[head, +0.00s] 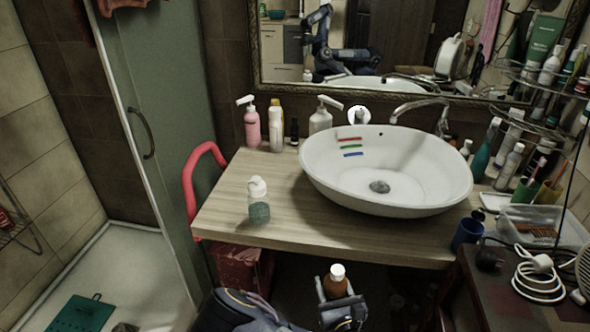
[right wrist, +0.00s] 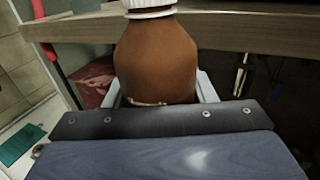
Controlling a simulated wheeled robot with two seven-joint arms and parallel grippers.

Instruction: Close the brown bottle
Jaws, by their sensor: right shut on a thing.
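The brown bottle (head: 335,286) is upright at the bottom middle of the head view, below the front edge of the counter. Its white cap (head: 337,271) sits on top; I cannot tell whether it is fully closed. My right gripper (head: 341,304) is shut on the bottle's body. In the right wrist view the brown bottle (right wrist: 156,58) stands between the grey fingers, with the ribbed lower part of its white cap (right wrist: 149,8) at the top edge. The cap's top is cut off there. My left gripper is not in view.
A wooden counter (head: 225,216) carries a white basin (head: 330,189), a small teal-bodied bottle (head: 259,209) and a pink pump bottle (head: 252,127). A red bin (head: 241,268) is under the counter. The counter's front left is mostly clear.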

